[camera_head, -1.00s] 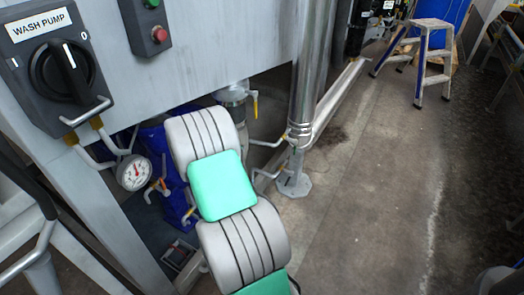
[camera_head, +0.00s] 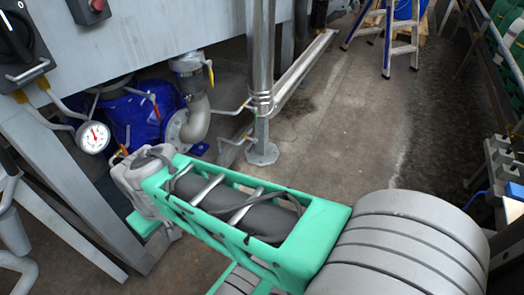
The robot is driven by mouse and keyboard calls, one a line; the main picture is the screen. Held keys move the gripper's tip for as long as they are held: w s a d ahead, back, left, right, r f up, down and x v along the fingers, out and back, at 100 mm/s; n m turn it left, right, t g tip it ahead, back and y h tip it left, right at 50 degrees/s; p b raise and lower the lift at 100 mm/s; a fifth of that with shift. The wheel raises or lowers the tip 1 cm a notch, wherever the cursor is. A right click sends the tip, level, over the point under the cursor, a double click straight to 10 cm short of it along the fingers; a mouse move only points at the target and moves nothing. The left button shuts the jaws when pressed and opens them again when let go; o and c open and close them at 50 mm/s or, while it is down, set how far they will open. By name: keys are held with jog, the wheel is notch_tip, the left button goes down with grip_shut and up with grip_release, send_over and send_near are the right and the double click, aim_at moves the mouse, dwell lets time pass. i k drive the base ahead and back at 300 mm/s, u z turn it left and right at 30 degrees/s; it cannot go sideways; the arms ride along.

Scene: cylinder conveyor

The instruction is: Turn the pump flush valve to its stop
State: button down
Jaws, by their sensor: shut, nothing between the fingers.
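The blue pump (camera_head: 130,118) sits under the steel tank at the left, joined to a grey pipe elbow (camera_head: 197,118). A small valve with a red handle (camera_head: 154,104) shows in front of the pump. Another small orange handle (camera_head: 122,150) is low at its left, and a yellow lever (camera_head: 210,74) is on the pipe above the elbow. I cannot tell which of these is the flush valve. My green and grey arm reaches from the lower right to just below the pump. My gripper's fingers are not visible, and the arm hides the area behind it.
A pressure gauge (camera_head: 93,137) hangs left of the pump, below the dark switch box (camera_head: 22,50). A steel post (camera_head: 262,100) stands right of the pump. A step ladder (camera_head: 388,35) is at the back. The floor (camera_head: 345,135) between is clear.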

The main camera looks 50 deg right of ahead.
aim_at(255, 142)
jog(key=z, duration=1.8)
jog(key=i, duration=1)
jog(key=u, duration=1.95)
